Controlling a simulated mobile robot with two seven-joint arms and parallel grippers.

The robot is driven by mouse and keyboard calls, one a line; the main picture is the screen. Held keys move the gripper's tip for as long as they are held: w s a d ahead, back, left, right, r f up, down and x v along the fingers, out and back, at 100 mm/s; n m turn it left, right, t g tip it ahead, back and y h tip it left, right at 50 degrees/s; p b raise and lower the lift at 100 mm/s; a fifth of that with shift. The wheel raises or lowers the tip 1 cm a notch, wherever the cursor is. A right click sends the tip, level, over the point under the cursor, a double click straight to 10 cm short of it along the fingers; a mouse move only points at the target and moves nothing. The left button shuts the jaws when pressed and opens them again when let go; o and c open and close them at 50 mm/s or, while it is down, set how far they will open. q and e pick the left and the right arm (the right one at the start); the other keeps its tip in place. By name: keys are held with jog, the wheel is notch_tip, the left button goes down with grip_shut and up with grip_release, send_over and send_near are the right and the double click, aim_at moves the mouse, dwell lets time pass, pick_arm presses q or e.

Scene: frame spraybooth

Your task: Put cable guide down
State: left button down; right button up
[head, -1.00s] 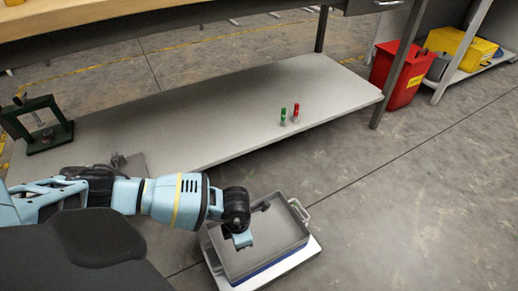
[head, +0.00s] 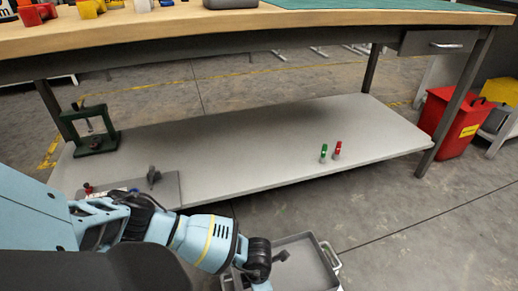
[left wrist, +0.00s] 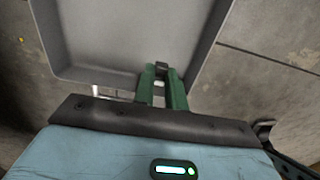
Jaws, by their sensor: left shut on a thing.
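My left gripper (left wrist: 161,76) has green fingers in the left wrist view. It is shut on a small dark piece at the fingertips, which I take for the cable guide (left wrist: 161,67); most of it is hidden. The fingers overlap the near rim of a grey tray (left wrist: 75,73) in that view; I cannot tell whether they touch it. In the head view the blue hand is at the bottom edge, beside the tray (head: 328,272), and its fingertips are not visible. A dark piece (head: 281,255) shows over the tray; I cannot tell if it is the held one. My right gripper is not in view.
A workbench (head: 300,28) has a wide lower shelf (head: 260,140), largely clear. A red bin (head: 452,122) stands at the right.

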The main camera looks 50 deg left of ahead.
pick_arm(q)
jog(key=shift+f+b, duration=1.3)
jog(key=shift+f, duration=1.1)
jog(key=shift+f, duration=0.15)
jog(key=c, duration=1.4)
grip_release()
jog(key=shift+c, duration=0.2)
notch_tip(320, 180, up, 12)
jog(key=p, duration=0.6)
jog(key=shift+f, duration=0.15)
jog(key=shift+r, duration=0.35)
jog(key=shift+s, duration=0.1)
